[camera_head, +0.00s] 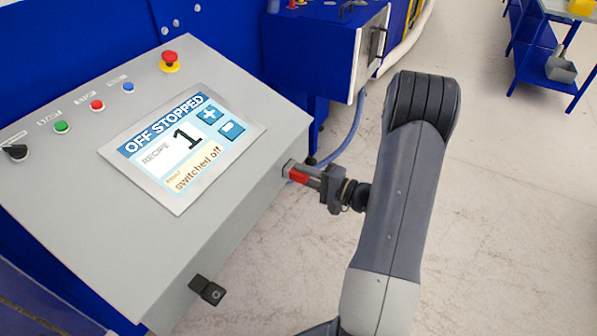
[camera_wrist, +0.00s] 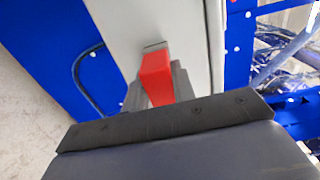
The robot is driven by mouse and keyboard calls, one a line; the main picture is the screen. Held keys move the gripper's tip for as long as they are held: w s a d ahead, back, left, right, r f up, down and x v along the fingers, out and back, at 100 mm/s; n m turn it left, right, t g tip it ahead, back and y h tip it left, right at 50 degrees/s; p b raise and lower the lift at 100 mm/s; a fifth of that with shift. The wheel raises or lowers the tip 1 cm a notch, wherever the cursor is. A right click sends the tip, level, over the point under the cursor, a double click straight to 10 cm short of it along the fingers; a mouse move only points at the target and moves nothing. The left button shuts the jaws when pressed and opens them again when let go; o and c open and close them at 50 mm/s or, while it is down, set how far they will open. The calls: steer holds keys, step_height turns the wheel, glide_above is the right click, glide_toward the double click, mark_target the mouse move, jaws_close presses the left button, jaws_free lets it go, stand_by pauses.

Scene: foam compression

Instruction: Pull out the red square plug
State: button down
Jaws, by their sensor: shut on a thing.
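The red square plug (camera_head: 299,175) sits at the right side face of the grey control panel (camera_head: 232,225), near its upper right corner. My gripper (camera_head: 305,176) reaches it from the right and is shut on it. In the wrist view the red plug (camera_wrist: 156,77) stands out from a small dark slot in the panel's grey side face (camera_wrist: 140,22). Grey fingers of my gripper (camera_wrist: 157,90) show beside the plug. Most of the fingers is hidden behind the dark gripper body. I cannot tell how deep the plug sits in its slot.
The panel's screen (camera_head: 190,145) reads "OFF STOPPED". A red emergency button (camera_head: 170,60) is at the panel's top, and a black plug-like part (camera_head: 207,290) is on its lower front. A blue hose (camera_head: 345,140) hangs behind my gripper. The floor (camera_head: 500,230) to the right is free.

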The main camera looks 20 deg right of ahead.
mark_target(308, 177)
steer(key=shift+s+d, duration=0.2)
stand_by(0.4)
steer(key=shift+s+d+b, duration=0.2)
steer(key=shift+s+b, duration=0.05)
steer(key=shift+b, duration=0.05)
steer(key=shift+s+d, duration=0.25)
steer(key=shift+s, duration=0.15)
stand_by(0.4)
steer(key=shift+b+v, duration=1.15)
steer(key=shift+v, duration=1.35)
